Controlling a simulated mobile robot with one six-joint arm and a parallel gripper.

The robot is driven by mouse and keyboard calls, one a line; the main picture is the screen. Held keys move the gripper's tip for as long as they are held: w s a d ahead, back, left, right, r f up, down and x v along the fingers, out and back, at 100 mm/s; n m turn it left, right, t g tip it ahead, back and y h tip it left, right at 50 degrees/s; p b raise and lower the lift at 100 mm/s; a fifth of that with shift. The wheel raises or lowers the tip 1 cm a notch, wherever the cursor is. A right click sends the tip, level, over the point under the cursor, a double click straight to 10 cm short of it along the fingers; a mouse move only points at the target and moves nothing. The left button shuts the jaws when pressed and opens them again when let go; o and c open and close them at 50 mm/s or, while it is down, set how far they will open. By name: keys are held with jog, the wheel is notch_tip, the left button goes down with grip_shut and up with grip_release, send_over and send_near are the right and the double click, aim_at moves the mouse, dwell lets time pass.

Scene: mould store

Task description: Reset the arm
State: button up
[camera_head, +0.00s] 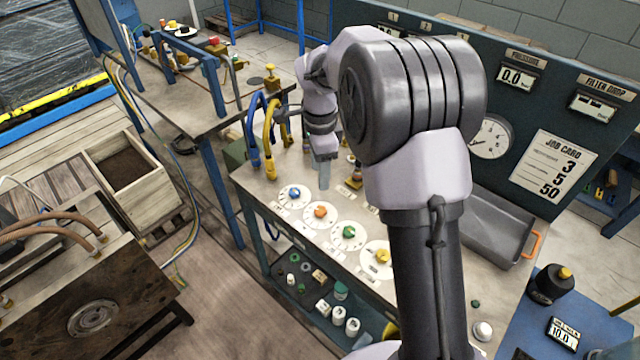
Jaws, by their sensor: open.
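My arm rises from the bottom of the view, bends at a large grey elbow, and reaches over the bench (262,195). My gripper (322,182) is small in the view and points down above the bench's back part, left of my elbow. It is open, and I see nothing held in it. The row of dials with blue (294,193), orange (320,211), green (348,231) and yellow (382,256) knobs lies in front of it. My elbow and upper arm hide part of the bench and panel.
Blue and yellow hoses (269,140) stand left of my gripper. The upright panel (560,120) with a gauge (490,137) and job card (552,170) rises behind. A grey tray (490,225) lies right of my arm. A wooden planter box (160,200) stands on the floor at left.

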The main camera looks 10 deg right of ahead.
jog(key=shift+r+p, duration=0.4)
jog(key=shift+r, duration=1.5)
